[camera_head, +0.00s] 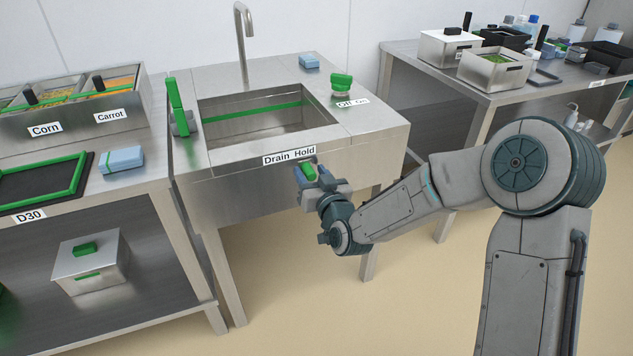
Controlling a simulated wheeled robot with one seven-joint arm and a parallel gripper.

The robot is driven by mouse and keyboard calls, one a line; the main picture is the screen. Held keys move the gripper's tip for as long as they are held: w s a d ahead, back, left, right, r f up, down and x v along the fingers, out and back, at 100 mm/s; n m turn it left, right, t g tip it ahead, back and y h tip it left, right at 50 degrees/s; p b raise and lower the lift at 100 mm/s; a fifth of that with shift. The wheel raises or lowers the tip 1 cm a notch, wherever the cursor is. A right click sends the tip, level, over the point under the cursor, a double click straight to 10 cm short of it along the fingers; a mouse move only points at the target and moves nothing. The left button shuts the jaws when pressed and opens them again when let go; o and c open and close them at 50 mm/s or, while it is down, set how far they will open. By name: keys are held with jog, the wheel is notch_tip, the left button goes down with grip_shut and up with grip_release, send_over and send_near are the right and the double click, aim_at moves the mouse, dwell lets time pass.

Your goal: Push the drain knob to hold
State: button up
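The sink (200,145) is a steel basin on legs with a label reading "Drain Hold" (289,155) on its front edge. The green drain knob (308,171) sits on the front panel just below the "Hold" end of that label. My gripper (312,174) is at the knob, with its fingers around or beside the green part. The gripper partly hides the knob. I cannot tell whether the fingers touch it or are closed on it.
A green tap knob (341,84) by an "Off On" label and a blue sponge (309,62) are on the sink top. A green-handled tool (175,107) stands at its left. A left counter (130,185) and a right table (400,52) flank the sink. The floor in front is clear.

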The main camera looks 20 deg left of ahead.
jog(key=p+v, duration=0.9)
jog(key=v, duration=0.4)
jog(key=shift+s+d+p, duration=0.2)
jog(key=shift+s+p, duration=0.1)
jog(key=shift+p, duration=0.05)
dwell(0.3)
